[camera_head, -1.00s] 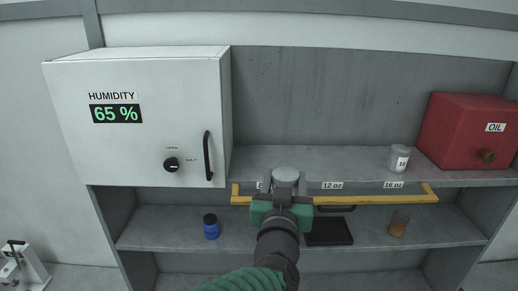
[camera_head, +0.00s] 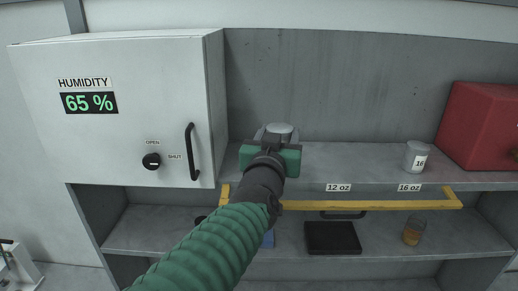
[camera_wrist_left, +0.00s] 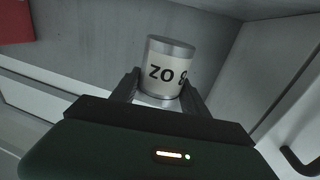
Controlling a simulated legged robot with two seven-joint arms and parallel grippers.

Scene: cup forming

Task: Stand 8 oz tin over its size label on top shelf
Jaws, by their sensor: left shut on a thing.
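The 8 oz tin (camera_head: 281,128) is a small grey metal can, mostly hidden behind my left gripper (camera_head: 279,136) in the head view. In the left wrist view the tin (camera_wrist_left: 168,68) sits between the two dark fingers, its "8 oz" label upside down in the picture. My left gripper is shut on it. It is over the left part of the top shelf (camera_head: 350,160), near the white cabinet. I cannot tell whether the tin touches the shelf. The 8 oz size label is hidden behind my arm. My right gripper is out of view.
A white humidity cabinet (camera_head: 120,110) with a black handle (camera_head: 192,152) stands close on the left. A tin marked 16 (camera_head: 416,157) and a red box (camera_head: 482,125) are at the right. A yellow rail (camera_head: 380,205) runs below the shelf's "12 oz" (camera_head: 338,187) and "16 oz" (camera_head: 409,187) labels.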

